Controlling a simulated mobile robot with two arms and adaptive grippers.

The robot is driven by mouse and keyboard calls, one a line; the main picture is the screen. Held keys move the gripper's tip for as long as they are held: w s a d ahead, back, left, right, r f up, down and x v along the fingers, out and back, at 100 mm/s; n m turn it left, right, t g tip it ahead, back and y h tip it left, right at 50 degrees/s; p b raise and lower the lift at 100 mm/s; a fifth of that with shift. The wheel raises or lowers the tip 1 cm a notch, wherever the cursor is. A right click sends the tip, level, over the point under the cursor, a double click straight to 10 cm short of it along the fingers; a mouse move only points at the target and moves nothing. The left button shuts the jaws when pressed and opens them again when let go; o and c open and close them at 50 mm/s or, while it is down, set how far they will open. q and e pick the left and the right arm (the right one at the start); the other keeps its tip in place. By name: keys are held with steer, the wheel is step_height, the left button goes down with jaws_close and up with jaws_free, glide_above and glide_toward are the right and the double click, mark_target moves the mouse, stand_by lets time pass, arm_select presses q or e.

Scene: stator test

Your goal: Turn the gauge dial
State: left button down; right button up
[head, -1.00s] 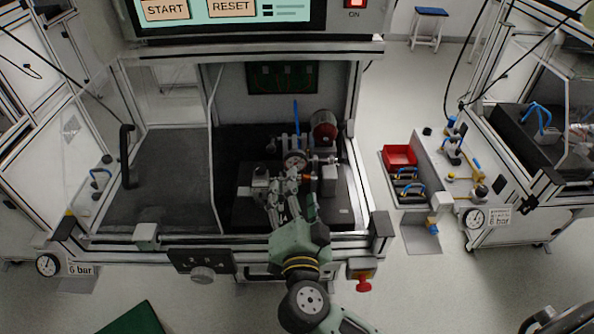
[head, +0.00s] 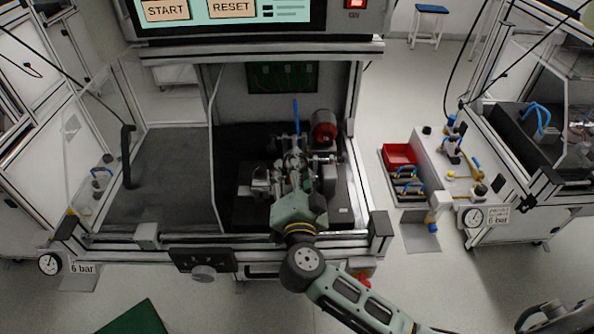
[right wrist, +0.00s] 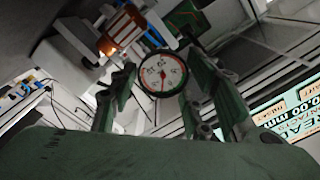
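The gauge dial (right wrist: 162,73) is a round white face with a dark rim and a red needle. In the head view my right gripper (head: 292,171) is over the fixture inside the open test station and largely hides the dial. My left gripper is not in view.
A red cylinder (head: 324,124) and a blue upright part stand just behind the gripper. The station's front rail (head: 200,241) lies under my right arm. A dark mat (head: 165,180) at the left is clear. Other gauges (head: 50,263) (head: 472,216) are outside the station.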

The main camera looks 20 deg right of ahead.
steer(key=shift+f, duration=0.1)
steer(key=c, duration=0.6)
steer(key=shift+a+f+m+p, duration=0.15)
steer(key=shift+m+p, duration=0.7)
steer(key=shift+m, duration=1.15)
steer(key=shift+f+m+p, duration=0.1)
steer(key=shift+m+p, duration=0.7)
steer(key=shift+m, duration=1.2)
